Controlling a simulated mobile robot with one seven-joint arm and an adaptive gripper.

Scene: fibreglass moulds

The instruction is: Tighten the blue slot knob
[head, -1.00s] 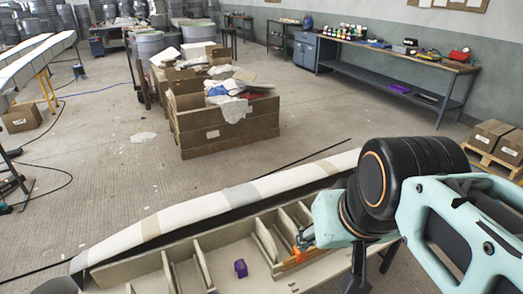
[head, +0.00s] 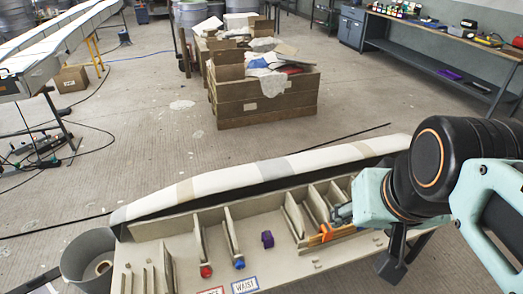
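The blue knob (head: 239,263) sits at the near end of a slotted divider in the pale mould tray (head: 180,226), just above a blue-edged label reading WAIST (head: 245,286). A red knob (head: 206,271) sits to its left on a neighbouring divider. My gripper (head: 337,217) is at the right part of the tray, well to the right of the blue knob. An orange piece (head: 322,235) is right beside the gripper's fingers. The fingers are small and partly hidden by my arm, so I cannot tell whether they are open or hold it.
A small purple block (head: 267,239) lies in the tray between the blue knob and my gripper. Upright dividers (head: 294,218) stand near the gripper. A grey bin (head: 90,255) stands at the tray's left end. A wooden crate (head: 262,100) is beyond, across open floor.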

